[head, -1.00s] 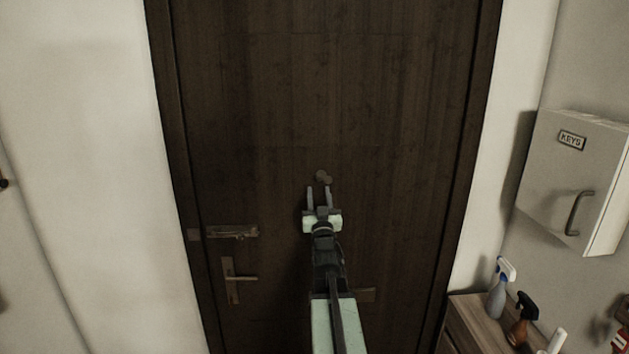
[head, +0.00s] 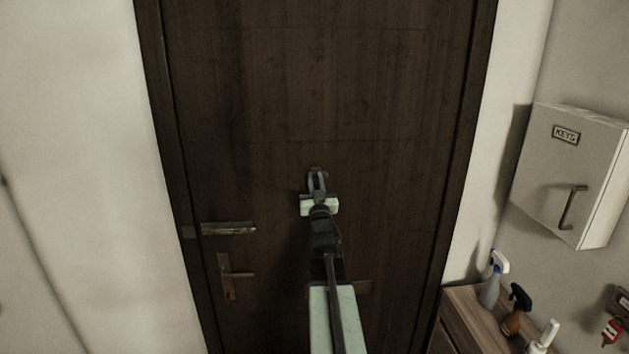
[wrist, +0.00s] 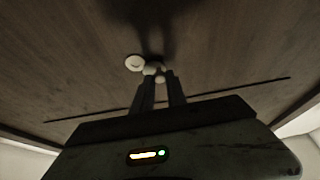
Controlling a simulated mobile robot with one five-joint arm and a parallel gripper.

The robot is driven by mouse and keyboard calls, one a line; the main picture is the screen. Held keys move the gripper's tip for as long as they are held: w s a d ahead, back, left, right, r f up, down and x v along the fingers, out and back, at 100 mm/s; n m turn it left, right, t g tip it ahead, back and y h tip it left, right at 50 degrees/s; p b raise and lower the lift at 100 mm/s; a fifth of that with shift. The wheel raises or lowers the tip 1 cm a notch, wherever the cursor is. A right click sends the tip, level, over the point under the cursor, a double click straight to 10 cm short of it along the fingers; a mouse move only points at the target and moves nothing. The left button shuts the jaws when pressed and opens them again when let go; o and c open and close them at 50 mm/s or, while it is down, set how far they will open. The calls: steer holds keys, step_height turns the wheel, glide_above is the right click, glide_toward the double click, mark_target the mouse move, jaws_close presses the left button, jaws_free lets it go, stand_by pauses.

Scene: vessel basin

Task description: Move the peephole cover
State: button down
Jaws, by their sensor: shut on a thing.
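The dark wooden door (head: 390,120) fills the middle of the head view. The small peephole cover (wrist: 134,63) is on the door, shown in the wrist view as a pale round disc with small pale parts just to its right. My gripper (wrist: 159,74) has its fingertips at those small parts and is shut on a part of the cover. In the head view my gripper (head: 316,176) reaches up to the door at the peephole, and its fingers mostly hide the cover. I cannot tell how far the cover is turned.
A door handle (head: 238,273) and a lock bar (head: 228,229) are on the door's left side. A grey key box (head: 572,170) hangs on the right wall. Below it a wooden cabinet (head: 470,310) holds spray bottles (head: 514,312). The door face around my gripper is clear.

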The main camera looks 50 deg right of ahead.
steer(key=shift+n+y, duration=0.3)
steer(key=n, duration=0.1)
steer(key=n+y, duration=0.1)
steer(key=n+t, duration=0.1)
steer(key=n, duration=0.1)
steer(key=shift+s+d+f+y, duration=0.2)
steer(key=shift+d+f+y, duration=0.05)
steer(key=shift+f+y, duration=0.1)
steer(key=shift+s+d+f+n+y+p, duration=0.3)
steer(key=shift+n+y+p, duration=0.65)
steer(key=shift+n, duration=1.5)
steer(key=shift+s+d+f+n+y+p, duration=0.1)
steer(key=shift+s+d+n+y+p, duration=0.75)
steer(key=shift+n, duration=1.55)
steer(key=shift+w+d+f+n+y+p, duration=0.15)
steer(key=shift+n+y+p, duration=0.85)
steer(key=shift+n, duration=1.45)
steer(key=shift+s+y, duration=0.1)
steer(key=shift+y, duration=0.15)
steer(key=shift+b, duration=0.3)
steer(key=c, duration=1.3)
jaws_free()
steer(key=shift+d+f, duration=0.1)
steer(key=shift+c, duration=0.2)
